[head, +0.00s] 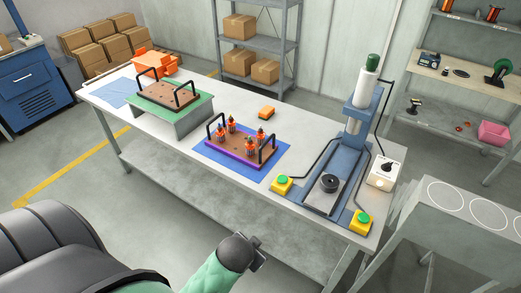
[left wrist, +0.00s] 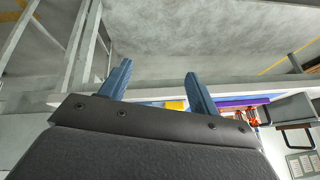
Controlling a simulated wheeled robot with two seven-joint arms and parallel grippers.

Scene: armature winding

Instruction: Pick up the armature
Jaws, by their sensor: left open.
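Several armatures (head: 249,145), orange with dark tops, stand upright in a brown and purple tray (head: 228,154) with black handles. The tray sits on a blue mat (head: 268,175) in the middle of the table. Part of the tray (left wrist: 245,101) and an orange armature (left wrist: 249,116) also show at the right of the left wrist view. My left gripper (head: 258,261) is in front of the table's near edge, apart from the tray. In the left wrist view its two blue fingers (left wrist: 157,78) are spread with nothing between them. My right gripper is not in view.
A blue press (head: 358,135) with green-topped yellow button boxes (head: 282,185) stands on the right of the table. A brown tray with handles (head: 170,96) sits on a green-topped stand (head: 200,108) at left.

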